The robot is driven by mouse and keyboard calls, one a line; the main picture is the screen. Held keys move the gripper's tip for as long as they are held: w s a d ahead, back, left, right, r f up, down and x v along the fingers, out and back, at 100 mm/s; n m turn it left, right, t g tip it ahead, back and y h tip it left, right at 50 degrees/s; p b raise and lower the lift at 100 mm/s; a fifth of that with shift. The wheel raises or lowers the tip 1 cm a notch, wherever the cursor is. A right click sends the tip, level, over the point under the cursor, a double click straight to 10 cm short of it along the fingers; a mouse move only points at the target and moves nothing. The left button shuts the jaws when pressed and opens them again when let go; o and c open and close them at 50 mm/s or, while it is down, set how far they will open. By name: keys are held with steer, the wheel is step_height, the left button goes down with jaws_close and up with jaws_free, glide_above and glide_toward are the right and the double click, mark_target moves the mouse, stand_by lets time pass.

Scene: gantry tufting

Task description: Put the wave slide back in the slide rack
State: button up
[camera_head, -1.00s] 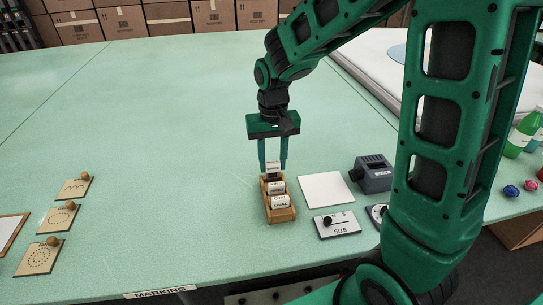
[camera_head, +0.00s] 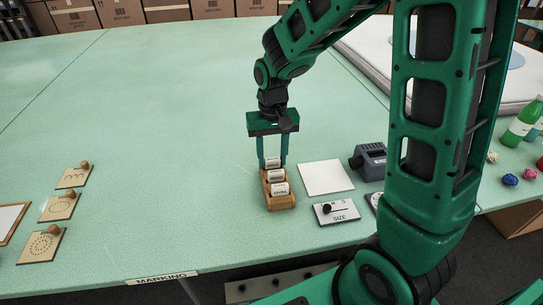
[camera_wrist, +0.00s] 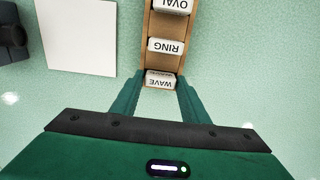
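The wave slide (camera_wrist: 160,80) has a white top lettered WAVE. It stands at the far end of the wooden slide rack (camera_head: 281,205), in line with the ring slide (camera_wrist: 166,46) and the oval slide (camera_wrist: 172,5). My gripper (camera_head: 272,161) points straight down over that end, one finger on each side of the wave slide. In the wrist view the fingers (camera_wrist: 160,88) lie close against its sides and appear shut on it. The slide's lower part is hidden in the rack.
Right of the rack are a white square sheet (camera_head: 326,177), a SIZE dial plate (camera_head: 337,213) and a grey device (camera_head: 370,160). Wooden pattern plates with knobs (camera_head: 60,207) lie at the left. The table behind the rack is clear.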

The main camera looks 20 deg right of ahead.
steer(key=shift+o, duration=1.3)
step_height(320, 180, up, 11)
steer(key=shift+f, duration=0.15)
steer(key=shift+w, duration=0.1)
steer(key=s+d+m, duration=0.2)
steer(key=s+d, duration=0.6)
steer(key=s, duration=0.4)
steer(key=s+d+m, duration=0.2)
steer(key=s+d, duration=0.7)
steer(key=s, duration=0.3)
steer(key=shift+s+d+f, duration=0.25)
steer(key=shift+s+f, duration=0.15)
steer(key=shift+f, duration=0.05)
